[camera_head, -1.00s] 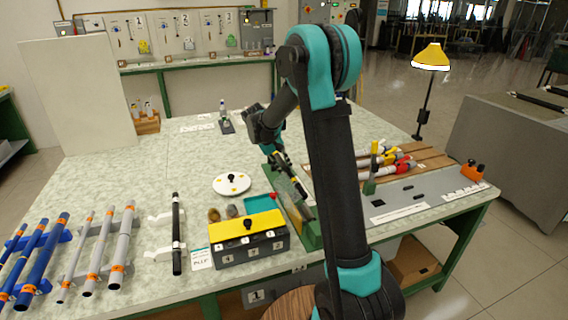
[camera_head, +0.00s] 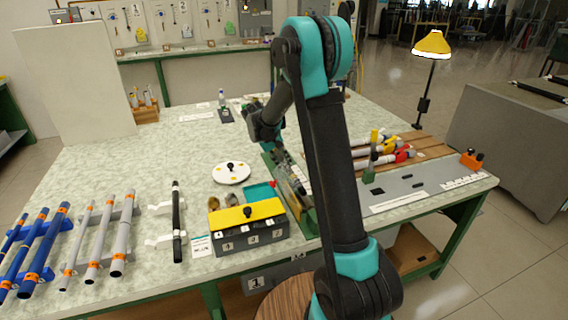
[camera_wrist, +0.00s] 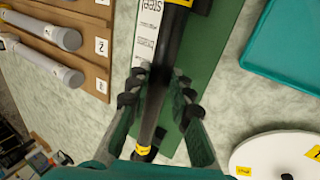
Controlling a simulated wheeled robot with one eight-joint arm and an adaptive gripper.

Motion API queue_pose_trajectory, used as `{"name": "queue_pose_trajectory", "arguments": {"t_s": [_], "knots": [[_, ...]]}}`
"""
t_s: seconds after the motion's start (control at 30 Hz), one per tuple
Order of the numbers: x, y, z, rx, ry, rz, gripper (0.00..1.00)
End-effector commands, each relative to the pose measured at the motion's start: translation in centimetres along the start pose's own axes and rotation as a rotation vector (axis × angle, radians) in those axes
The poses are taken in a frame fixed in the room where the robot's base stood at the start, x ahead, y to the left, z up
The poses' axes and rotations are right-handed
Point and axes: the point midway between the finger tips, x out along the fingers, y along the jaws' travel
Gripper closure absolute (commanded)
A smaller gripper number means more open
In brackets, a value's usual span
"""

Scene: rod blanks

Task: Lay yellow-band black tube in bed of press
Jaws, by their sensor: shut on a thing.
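My gripper (camera_wrist: 158,100) is shut on a black tube (camera_wrist: 171,45) with a yellow band (camera_wrist: 146,151) near its lower end in the wrist view. A second yellow patch shows on the tube at the top edge. The tube lies lengthwise over the green press (camera_wrist: 205,60), beside a white label strip with printed words. Whether the tube touches the bed cannot be told.
A dark box with a yellow lid (camera_head: 246,213), a teal tray (camera_head: 258,192) and a white disc (camera_head: 231,173) stand left of the press. A wooden rack (camera_head: 428,152) with light tubes is to the right. Another black tube (camera_head: 177,215) rests on white holders.

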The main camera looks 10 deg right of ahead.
Motion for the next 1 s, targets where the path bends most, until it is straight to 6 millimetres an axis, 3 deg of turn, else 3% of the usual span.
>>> {"name": "queue_pose_trajectory", "arguments": {"t_s": [0.77,0.8,1.0], "knots": [[1.2,-0.6,0.0,0.0,0.0,0.0,0.96],[1.3,-0.6,0.0,0.0,0.0,0.0,0.79],[1.2,-0.6,0.0,0.0,0.0,0.0,0.56]]}}
